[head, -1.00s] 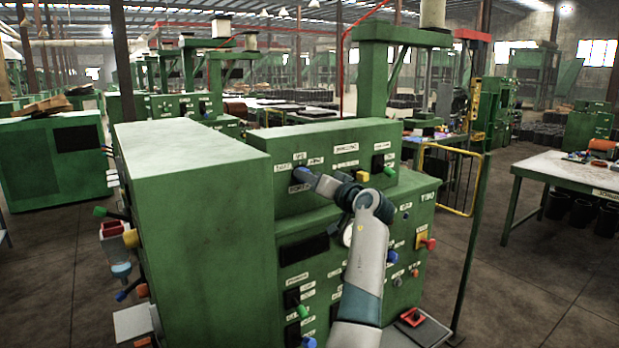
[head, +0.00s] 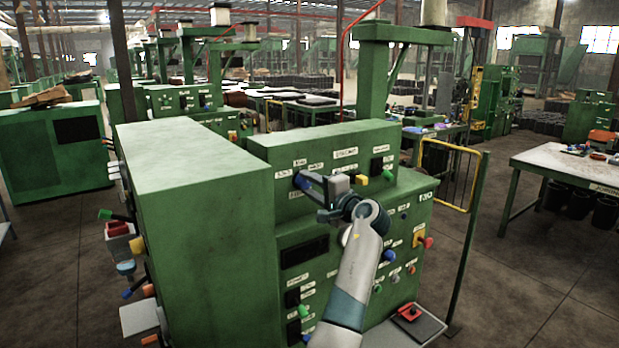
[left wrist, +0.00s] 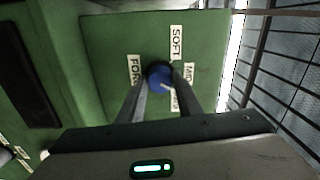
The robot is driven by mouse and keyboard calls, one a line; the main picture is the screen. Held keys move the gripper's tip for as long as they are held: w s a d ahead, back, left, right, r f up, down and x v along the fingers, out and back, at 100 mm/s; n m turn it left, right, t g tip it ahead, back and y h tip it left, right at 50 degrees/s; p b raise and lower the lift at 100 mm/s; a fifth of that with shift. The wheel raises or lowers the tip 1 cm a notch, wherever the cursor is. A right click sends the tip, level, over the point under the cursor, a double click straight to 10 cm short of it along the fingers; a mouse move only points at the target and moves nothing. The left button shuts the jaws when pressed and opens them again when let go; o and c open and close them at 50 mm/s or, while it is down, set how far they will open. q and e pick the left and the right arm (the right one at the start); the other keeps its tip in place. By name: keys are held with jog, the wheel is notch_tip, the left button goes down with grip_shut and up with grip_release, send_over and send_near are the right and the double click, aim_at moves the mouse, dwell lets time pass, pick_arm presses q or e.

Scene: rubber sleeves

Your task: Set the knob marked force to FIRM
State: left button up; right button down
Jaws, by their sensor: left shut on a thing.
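The blue force knob (head: 299,181) is on the upper front panel of the green machine in the head view. It also shows in the left wrist view (left wrist: 159,75), with a short pale mark at its lower right. Labels FORCE (left wrist: 136,70), SOFT (left wrist: 176,42) and MID (left wrist: 189,73) surround it. Another label (left wrist: 174,100), below right, is partly hidden by a finger and hard to read; the pale mark points roughly towards it. My left gripper (head: 306,183) is shut on the knob, one finger on each side (left wrist: 160,86). My right gripper is out of view.
A yellow knob (head: 361,180) and a green knob (head: 388,175) are to the right on the same panel. A red-and-yellow switch (head: 422,239) and other controls are lower down. The tall green cabinet (head: 190,210) stands close on the left.

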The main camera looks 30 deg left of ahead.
pick_arm(q)
jog(key=shift+r+m+p, duration=0.2)
jog(key=shift+m+p, duration=0.6)
jog(key=shift+m, duration=0.4)
jog(key=shift+m+p, duration=0.3)
jog(key=shift+f, duration=0.1)
jog(key=o, duration=1)
jog(key=shift+f, duration=0.1)
jog(key=shift+o, duration=0.2)
